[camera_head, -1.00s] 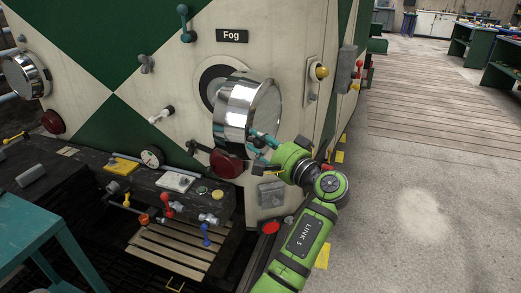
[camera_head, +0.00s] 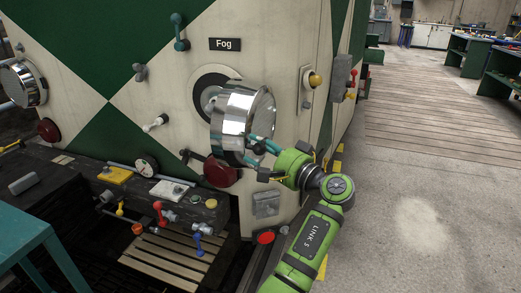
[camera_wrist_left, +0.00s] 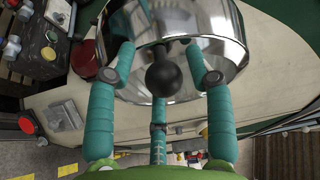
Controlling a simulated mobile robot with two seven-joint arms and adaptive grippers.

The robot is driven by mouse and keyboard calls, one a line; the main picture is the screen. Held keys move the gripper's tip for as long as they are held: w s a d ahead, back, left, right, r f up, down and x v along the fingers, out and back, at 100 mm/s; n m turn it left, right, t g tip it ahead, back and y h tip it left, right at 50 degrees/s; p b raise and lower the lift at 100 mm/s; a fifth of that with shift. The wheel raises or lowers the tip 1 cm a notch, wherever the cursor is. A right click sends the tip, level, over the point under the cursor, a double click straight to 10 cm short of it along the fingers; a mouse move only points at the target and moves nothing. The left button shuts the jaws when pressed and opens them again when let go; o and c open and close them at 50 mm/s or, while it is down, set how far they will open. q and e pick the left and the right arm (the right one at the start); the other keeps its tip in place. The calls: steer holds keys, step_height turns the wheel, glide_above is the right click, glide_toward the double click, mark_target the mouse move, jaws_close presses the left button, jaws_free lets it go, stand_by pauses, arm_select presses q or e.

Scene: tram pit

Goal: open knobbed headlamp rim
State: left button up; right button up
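The chrome headlamp rim (camera_head: 232,124) stands out from the tram front below the Fog sign (camera_head: 225,44). A dark ring and grey round part (camera_head: 211,91) show behind it on the left. My left gripper (camera_head: 261,146) is at the rim's lower right edge. In the left wrist view, the black ball knob (camera_wrist_left: 163,75) on the rim (camera_wrist_left: 218,35) sits between my teal fingers (camera_wrist_left: 161,72). The two side fingers stand apart from the knob; the third lies below it, contact unclear. My right gripper is not in view.
A red lamp (camera_head: 220,172) sits just below the rim. A yellow knob (camera_head: 314,80) is on the panel to the right. A dark bench (camera_head: 85,187) with several levers and gauges lies lower left, beside a teal table (camera_head: 25,235). Open floor (camera_head: 415,210) is at right.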

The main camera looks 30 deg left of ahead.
arm_select(q)
steer(key=shift+r, duration=0.1)
step_height(320, 180, up, 10)
steer(key=shift+f, duration=0.1)
stand_by(0.5)
stand_by(0.4)
